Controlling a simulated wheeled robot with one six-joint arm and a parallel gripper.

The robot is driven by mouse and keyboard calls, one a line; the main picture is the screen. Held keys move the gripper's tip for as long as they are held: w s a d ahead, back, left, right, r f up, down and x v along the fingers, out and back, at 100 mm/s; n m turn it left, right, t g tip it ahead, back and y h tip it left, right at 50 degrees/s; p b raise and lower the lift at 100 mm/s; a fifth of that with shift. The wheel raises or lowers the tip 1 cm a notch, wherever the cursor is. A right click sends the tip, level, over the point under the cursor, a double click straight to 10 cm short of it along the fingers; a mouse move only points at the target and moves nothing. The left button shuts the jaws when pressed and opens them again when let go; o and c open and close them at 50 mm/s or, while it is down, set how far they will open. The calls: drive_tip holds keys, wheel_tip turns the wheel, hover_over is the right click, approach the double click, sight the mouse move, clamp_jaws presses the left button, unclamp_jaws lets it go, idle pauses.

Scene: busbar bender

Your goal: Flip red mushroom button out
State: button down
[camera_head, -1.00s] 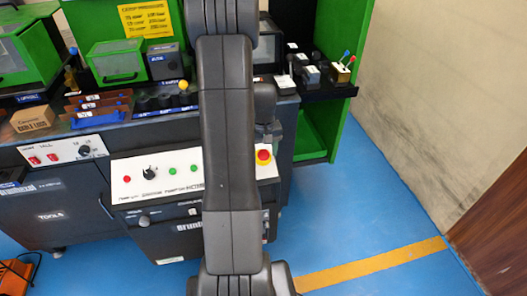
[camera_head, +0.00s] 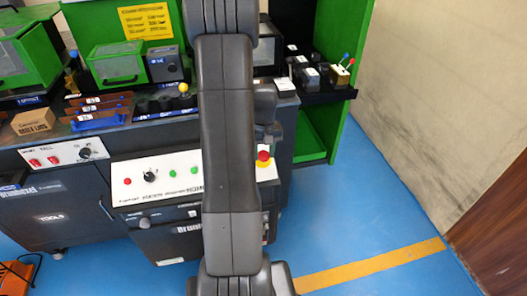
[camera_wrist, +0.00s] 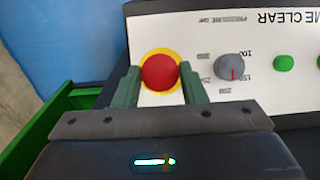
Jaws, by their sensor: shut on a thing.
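In the wrist view the red button (camera_wrist: 160,72) lies between the two green fingers of my gripper (camera_wrist: 162,86), one finger at each side. The gripper is shut on the button. The yellow ring shows above and beside the red cap. My arm hides part of the panel in the head view.
A grey knob (camera_wrist: 230,66) and green buttons (camera_wrist: 284,63) stand on the panel beside the red button. A yellow-topped part (camera_head: 183,87) stands on the bench above. The blue floor (camera_head: 360,210) at the right is clear.

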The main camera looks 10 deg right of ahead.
sight(264, 155)
drive_tip(key=c, duration=0.9)
unclamp_jaws()
drive_tip(key=shift+r, duration=0.15)
wheel_tip(264, 155, up, 14)
drive_tip(key=shift+f+p, duration=0.1)
drive_tip(key=shift+p, duration=0.95)
wheel_tip(264, 155, down, 14)
drive_tip(key=shift+b, duration=1.15)
drive_tip(key=shift+w+f, duration=0.2)
drive_tip(key=shift+f, duration=0.2)
drive_tip(key=shift+r, duration=0.1)
